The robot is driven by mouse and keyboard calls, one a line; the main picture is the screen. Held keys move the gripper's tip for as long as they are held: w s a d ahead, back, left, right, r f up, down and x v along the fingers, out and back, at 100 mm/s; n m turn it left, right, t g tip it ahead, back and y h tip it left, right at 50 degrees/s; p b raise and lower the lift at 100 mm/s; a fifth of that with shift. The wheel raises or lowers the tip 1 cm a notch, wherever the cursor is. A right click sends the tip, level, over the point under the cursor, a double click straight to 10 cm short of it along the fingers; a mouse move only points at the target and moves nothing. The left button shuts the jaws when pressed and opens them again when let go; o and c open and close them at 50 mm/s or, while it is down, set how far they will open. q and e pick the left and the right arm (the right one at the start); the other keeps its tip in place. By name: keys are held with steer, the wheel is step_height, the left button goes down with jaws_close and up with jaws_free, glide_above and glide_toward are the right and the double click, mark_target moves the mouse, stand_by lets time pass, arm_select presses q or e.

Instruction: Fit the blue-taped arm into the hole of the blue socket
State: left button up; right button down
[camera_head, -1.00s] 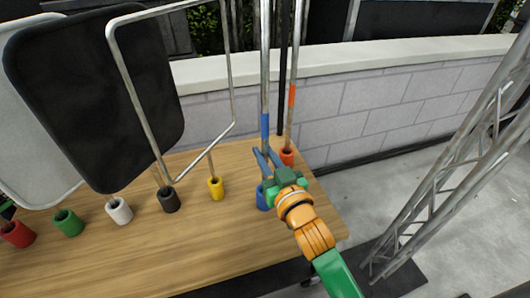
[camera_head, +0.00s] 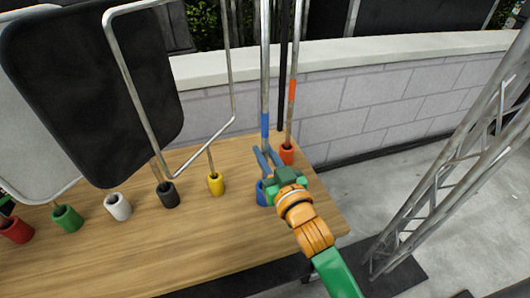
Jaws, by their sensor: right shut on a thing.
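The blue-taped arm (camera_head: 265,122) is a thin upright metal rod with a blue band, near the middle of the head view. My right gripper (camera_head: 266,158), with blue-grey fingers, is shut on the rod below the tape. The blue socket (camera_head: 261,193) stands on the wooden table (camera_head: 215,235) just under the gripper, partly hidden by it. The rod's lower end is hidden behind the gripper, so I cannot tell whether it is inside the socket's hole.
An orange socket (camera_head: 287,154) holding an orange-taped rod stands close behind to the right. Yellow (camera_head: 216,184), black (camera_head: 168,195), white (camera_head: 118,207), green (camera_head: 67,219) and red (camera_head: 16,230) sockets line the table leftward. A black panel (camera_head: 95,95) and a wire frame rise over them. A metal truss (camera_head: 440,185) stands right.

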arm_select(q)
steer(key=shift+f, duration=0.1)
arm_select(e)
steer(key=shift+f, duration=0.1)
steer(key=c, duration=0.7)
jaws_free()
steer(key=shift+c, duration=0.2)
steer(key=shift+f, duration=0.1)
arm_select(q)
steer(key=s+f+p, duration=0.1)
steer(key=s+f, duration=0.1)
steer(key=shift+s+a+p, duration=0.3)
steer(key=shift+p, duration=0.1)
arm_select(e)
steer(key=v, duration=0.7)
